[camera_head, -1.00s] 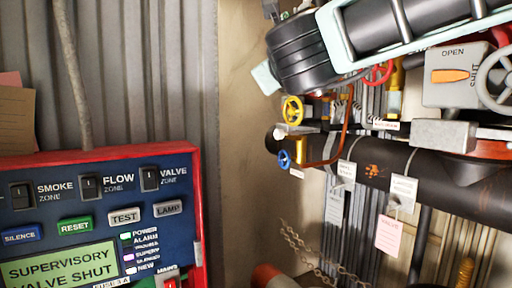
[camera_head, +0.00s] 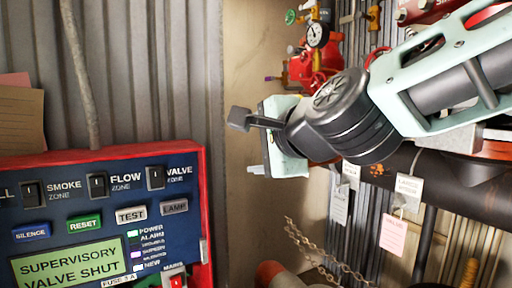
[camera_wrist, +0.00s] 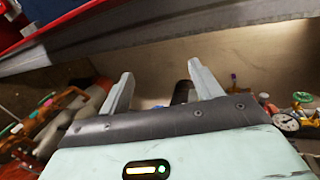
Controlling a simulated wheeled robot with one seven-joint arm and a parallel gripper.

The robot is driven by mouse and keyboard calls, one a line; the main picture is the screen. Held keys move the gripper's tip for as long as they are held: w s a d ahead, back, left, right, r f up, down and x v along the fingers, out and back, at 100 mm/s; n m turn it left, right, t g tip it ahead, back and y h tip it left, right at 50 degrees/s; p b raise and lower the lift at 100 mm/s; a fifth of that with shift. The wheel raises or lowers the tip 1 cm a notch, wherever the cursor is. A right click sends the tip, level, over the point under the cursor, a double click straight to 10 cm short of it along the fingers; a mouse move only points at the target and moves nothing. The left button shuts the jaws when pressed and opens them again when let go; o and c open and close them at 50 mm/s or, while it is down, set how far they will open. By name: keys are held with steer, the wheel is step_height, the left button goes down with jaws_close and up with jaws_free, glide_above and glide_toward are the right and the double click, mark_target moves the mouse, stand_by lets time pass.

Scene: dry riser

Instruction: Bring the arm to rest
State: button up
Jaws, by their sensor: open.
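My arm crosses the upper right of the head view in front of the pipework. My gripper (camera_head: 250,145) is at its left end, in front of the bare tan wall (camera_head: 245,220). In the wrist view my gripper (camera_wrist: 160,82) shows two pale fingers spread apart, with nothing held between them. A dark shape stands behind the gap there; I cannot tell what it is. The arm hides part of the valves and the dark pipe behind it.
A red-framed alarm panel (camera_head: 203,200) reading "SUPERVISORY VALVE SHUT" fills the lower left. A pressure gauge (camera_head: 317,35) and red fittings stand above the arm. Paper tags, including a pink one (camera_head: 393,235), and a chain (camera_head: 318,258) hang below it.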

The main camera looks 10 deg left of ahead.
steer(key=shift+s+f+n, duration=0.15)
steer(key=shift+f+n, duration=0.15)
steer(key=s+d+f+n+g+h, duration=0.1)
steer(key=s+d+f+n+g, duration=0.2)
steer(key=s+f+n, duration=0.3)
steer(key=s+d+f+n+g+h, duration=0.1)
steer(key=s+d+f+n+g, duration=0.3)
steer(key=f, duration=0.5)
steer(key=s+d+f+n+g+h, duration=0.4)
steer(key=s+d+f+n+h, duration=0.2)
steer(key=s+d, duration=0.7)
step_height(320, 180, down, 4)
steer(key=shift+s+d+f+n+g, duration=0.2)
steer(key=shift+s+d+n+g, duration=0.15)
steer(key=shift+n, duration=0.85)
